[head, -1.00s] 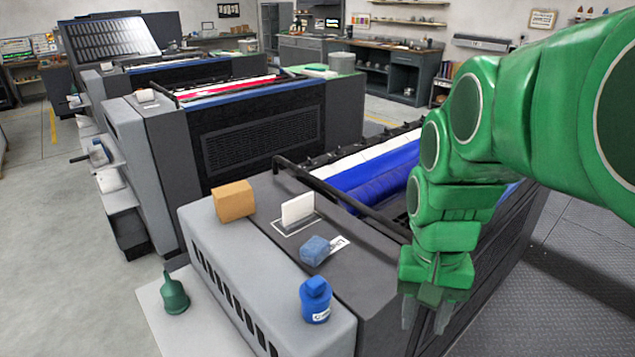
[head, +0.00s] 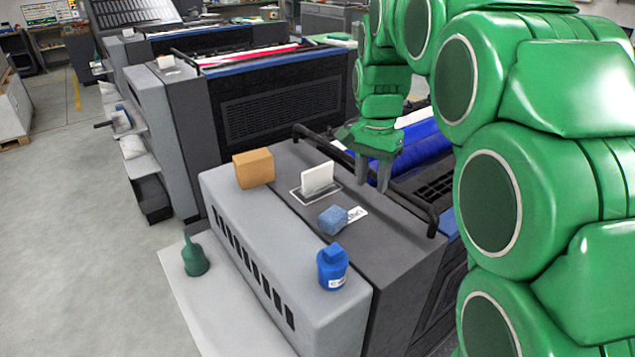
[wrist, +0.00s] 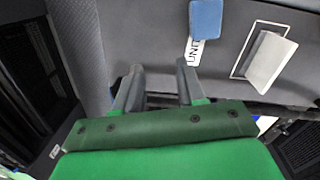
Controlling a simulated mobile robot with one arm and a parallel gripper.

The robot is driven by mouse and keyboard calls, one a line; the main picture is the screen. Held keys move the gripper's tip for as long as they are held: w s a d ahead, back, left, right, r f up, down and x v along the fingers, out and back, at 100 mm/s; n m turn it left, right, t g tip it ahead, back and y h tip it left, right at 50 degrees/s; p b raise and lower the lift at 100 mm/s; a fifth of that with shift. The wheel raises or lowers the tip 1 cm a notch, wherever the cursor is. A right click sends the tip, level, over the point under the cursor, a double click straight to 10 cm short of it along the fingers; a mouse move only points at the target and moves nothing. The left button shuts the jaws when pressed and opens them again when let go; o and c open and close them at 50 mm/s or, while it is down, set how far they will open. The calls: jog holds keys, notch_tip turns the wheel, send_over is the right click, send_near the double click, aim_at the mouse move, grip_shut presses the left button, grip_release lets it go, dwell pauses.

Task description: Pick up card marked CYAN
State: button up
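A plain white card (head: 317,178) stands upright inside an outlined rectangle on the dark top of the nearest ink unit. In the wrist view the card (wrist: 268,61) is at the upper right; I can read no word on it in either view. My gripper (head: 373,184) hangs to the right of the card, above the unit's dark top, pointing down. In the wrist view my gripper (wrist: 159,68) has its two fingers apart with nothing between them, and the card lies beyond the right finger.
A blue block (head: 333,219) sits beside a white label (head: 357,215), partly legible as "UNIT" in the wrist view. A tan box (head: 253,168), a blue bottle (head: 332,268) and a green bottle (head: 195,257) stand around. A black rail (head: 395,190) runs along the rollers.

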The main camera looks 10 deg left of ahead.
aim_at(313, 169)
jog(key=w+a+f+m, duration=0.1)
jog(key=w+a, duration=0.3)
jog(key=w+a+f+m, duration=0.1)
jog(key=w+a+f, duration=0.1)
jog(key=w+a, duration=0.3)
jog(key=w+a+f+m, duration=0.1)
jog(key=w+a, duration=0.4)
jog(key=shift+a+f+t, duration=0.15)
jog(key=shift+a+t, duration=0.05)
jog(key=shift+t, duration=0.1)
jog(key=shift+f, duration=1.35)
jog(key=shift+w+d+f, duration=0.15)
jog(key=shift+f, duration=1.15)
jog(key=shift+w+d+f, duration=0.15)
jog(key=shift+f, duration=1.1)
grip_shut()
